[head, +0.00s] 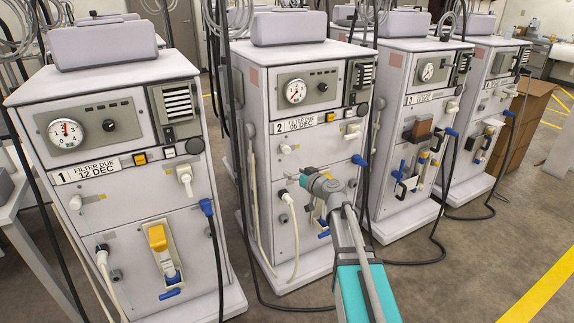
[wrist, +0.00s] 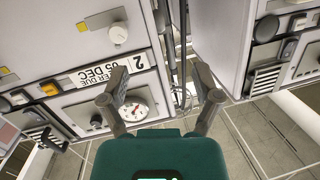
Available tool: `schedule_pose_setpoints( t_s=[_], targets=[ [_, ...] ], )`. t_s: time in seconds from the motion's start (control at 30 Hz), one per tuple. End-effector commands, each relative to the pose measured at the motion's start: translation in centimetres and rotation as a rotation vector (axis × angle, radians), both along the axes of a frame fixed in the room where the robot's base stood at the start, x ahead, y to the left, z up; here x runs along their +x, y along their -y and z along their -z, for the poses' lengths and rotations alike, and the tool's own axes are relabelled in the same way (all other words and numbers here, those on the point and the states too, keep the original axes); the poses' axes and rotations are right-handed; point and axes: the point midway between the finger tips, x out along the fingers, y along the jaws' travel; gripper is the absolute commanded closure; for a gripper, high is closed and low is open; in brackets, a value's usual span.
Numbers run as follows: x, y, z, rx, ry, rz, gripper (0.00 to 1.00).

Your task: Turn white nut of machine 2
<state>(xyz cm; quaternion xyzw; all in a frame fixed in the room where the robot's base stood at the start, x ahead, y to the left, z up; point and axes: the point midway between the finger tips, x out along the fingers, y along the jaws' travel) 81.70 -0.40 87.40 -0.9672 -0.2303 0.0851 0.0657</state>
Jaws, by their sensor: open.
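Machine 2 (head: 262,160) stands in the middle of the head view and shows upside down in the wrist view (wrist: 50,40). A round white nut (head: 286,149) sits on its front, below the left part of the label. It also shows in the wrist view (wrist: 118,34), above the inverted label. My gripper (wrist: 160,78) is open and empty; its fingers are apart, one over the label and gauge side, one over the gap between machines. In the head view my gripper (head: 309,180) is in front of machine 2's lower front, where its fingertips are hard to make out.
A second white fitting (head: 352,131) is at machine 2's right. Machine 1 (head: 150,205) stands left and machine 3 (head: 395,160) right, with a narrow gap beside machine 2. Black cables (head: 425,258) hang and lie on the floor. Free floor (head: 470,270) lies at the front right.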

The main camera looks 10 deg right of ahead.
Motion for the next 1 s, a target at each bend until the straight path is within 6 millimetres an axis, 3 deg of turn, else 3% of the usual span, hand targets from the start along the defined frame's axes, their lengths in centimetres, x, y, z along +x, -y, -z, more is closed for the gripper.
schedule_pose_setpoints(
  t_s=[0.03, 0.3, 0.77, 1.0],
  targets=[
    [1.0, 1.0, 1.0, 0.01, 0.033, 0.035, 0.19],
    [3.0, 4.3, 1.0, 0.03, 0.126, 0.156, 0.19],
    [3.2, 4.4, 0.8, 0.032, 0.133, 0.165, 0.19],
    [4.3, 4.1, 0.8, 0.032, 0.133, 0.164, 0.19]
  ],
)
